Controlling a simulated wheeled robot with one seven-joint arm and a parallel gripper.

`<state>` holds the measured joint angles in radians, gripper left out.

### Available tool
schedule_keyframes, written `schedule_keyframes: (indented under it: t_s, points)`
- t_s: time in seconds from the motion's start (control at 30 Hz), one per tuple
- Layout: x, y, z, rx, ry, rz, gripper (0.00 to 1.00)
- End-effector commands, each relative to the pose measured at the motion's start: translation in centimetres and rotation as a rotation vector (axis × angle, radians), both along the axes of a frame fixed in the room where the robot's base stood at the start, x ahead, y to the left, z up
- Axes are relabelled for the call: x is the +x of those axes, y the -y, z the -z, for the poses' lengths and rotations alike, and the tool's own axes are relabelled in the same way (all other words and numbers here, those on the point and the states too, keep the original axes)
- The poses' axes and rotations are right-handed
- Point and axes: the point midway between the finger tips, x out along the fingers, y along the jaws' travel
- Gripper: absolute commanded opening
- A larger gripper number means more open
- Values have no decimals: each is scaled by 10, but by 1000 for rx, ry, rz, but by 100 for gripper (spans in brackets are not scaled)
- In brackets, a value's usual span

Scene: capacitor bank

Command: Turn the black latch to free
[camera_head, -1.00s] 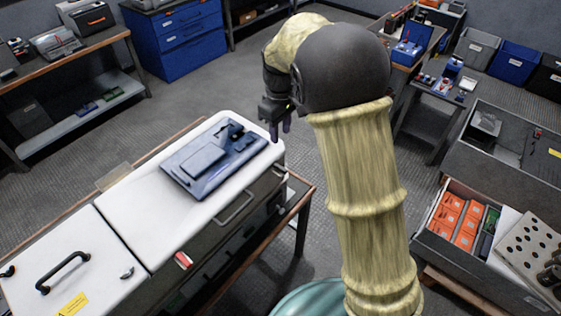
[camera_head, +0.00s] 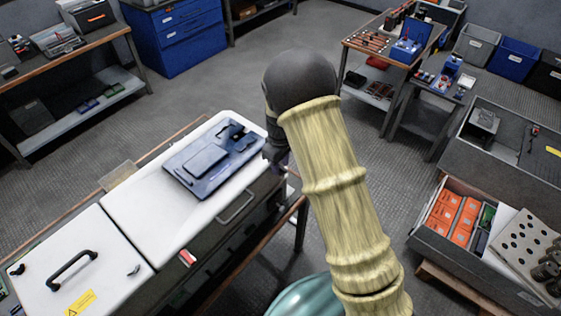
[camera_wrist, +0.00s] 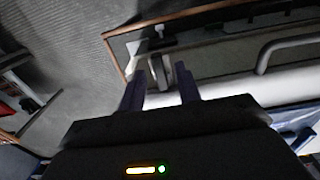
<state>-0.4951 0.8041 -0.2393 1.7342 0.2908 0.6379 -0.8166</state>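My gripper (camera_head: 277,158) is low beside the right end of the white-topped cabinet (camera_head: 150,205), and my arm partly hides it. In the wrist view, my gripper (camera_wrist: 159,76) has its two dark fingers apart with nothing clasped between them. Just beyond the fingertips, a dark upright piece (camera_wrist: 184,82), which looks like the black latch, stands beside a pale grey bracket on the cabinet's side. I cannot tell whether a finger touches it. The latch is hidden behind my arm in the head view.
A dark blue plate (camera_head: 205,165) lies on the cabinet top. A side handle (camera_head: 236,207) sticks out near my gripper, and another handle (camera_head: 68,270) is on the left lid. A drawer of orange boxes (camera_head: 455,215) stands at right. Floor behind is clear.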

Motion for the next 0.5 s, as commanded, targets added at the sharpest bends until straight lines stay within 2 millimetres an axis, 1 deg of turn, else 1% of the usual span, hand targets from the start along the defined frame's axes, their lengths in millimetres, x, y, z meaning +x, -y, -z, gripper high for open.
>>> schedule_keyframes:
  t_s: [0.13,0.17,0.3,0.33,0.5]
  points:
    - [0,0,0,0,0,0,34]
    - [0,0,0,0,0,0,30]
    - [0,0,0,0,0,0,2]
    - [0,0,0,0,0,0,0]
    - [0,0,0,0,0,-1,0]
